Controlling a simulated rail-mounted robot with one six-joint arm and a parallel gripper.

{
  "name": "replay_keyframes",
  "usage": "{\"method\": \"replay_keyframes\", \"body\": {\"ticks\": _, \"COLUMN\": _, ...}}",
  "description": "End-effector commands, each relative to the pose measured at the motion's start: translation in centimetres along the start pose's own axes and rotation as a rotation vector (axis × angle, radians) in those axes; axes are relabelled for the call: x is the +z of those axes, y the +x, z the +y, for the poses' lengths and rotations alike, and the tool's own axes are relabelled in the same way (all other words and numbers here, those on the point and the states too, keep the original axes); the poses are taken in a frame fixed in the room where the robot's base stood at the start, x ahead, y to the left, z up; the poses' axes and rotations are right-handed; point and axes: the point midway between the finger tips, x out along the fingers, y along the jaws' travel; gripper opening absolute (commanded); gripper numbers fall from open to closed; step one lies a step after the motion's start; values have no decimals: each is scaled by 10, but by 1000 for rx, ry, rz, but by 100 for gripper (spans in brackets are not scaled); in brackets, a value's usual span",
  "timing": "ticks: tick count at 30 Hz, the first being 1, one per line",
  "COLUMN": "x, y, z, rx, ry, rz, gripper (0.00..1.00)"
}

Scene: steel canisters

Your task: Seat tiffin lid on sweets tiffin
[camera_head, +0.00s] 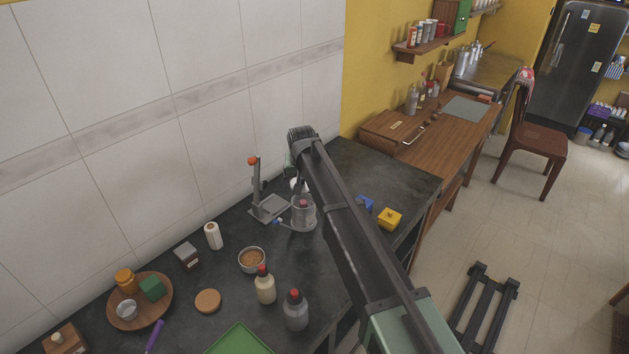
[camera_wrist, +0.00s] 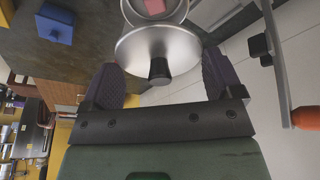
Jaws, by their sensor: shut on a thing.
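My gripper (camera_wrist: 165,80) is shut on the black knob of the steel tiffin lid (camera_wrist: 140,46), a round shiny disc. In the wrist view the open sweets tiffin (camera_wrist: 186,12) shows just beyond the lid, with a pink sweet inside. The lid covers only part of the tiffin's mouth; it looks offset from the rim and not on it. In the head view the tiffin (camera_head: 303,217) stands on the dark counter, and the pale lid (camera_head: 296,184) shows above it, partly hidden by my arm. The fingertips are hidden there.
A lever stand with an orange knob (camera_head: 254,161) is close left of the tiffin. Blue (camera_head: 365,203) and yellow (camera_head: 389,218) blocks lie to the right. A bowl (camera_head: 252,260), bottles (camera_head: 296,311) and a round wooden tray (camera_head: 118,318) occupy the nearer counter.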

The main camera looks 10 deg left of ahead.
Motion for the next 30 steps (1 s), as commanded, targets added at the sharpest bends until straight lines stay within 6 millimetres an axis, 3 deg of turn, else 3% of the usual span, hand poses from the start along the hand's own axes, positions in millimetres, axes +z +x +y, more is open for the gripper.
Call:
{"method": "replay_keyframes", "body": {"ticks": 7, "x": 3, "y": 10, "z": 0, "rx": 0, "ry": 1, "rz": 0, "gripper": 63}}
{"method": "replay_keyframes", "body": {"ticks": 18, "x": 14, "y": 50, "z": 1, "rx": -1, "ry": 1, "rz": 0, "gripper": 62}}
{"method": "replay_keyframes", "body": {"ticks": 30, "x": 15, "y": 52, "z": 1, "rx": -1, "ry": 0, "rz": 0, "gripper": 62}}
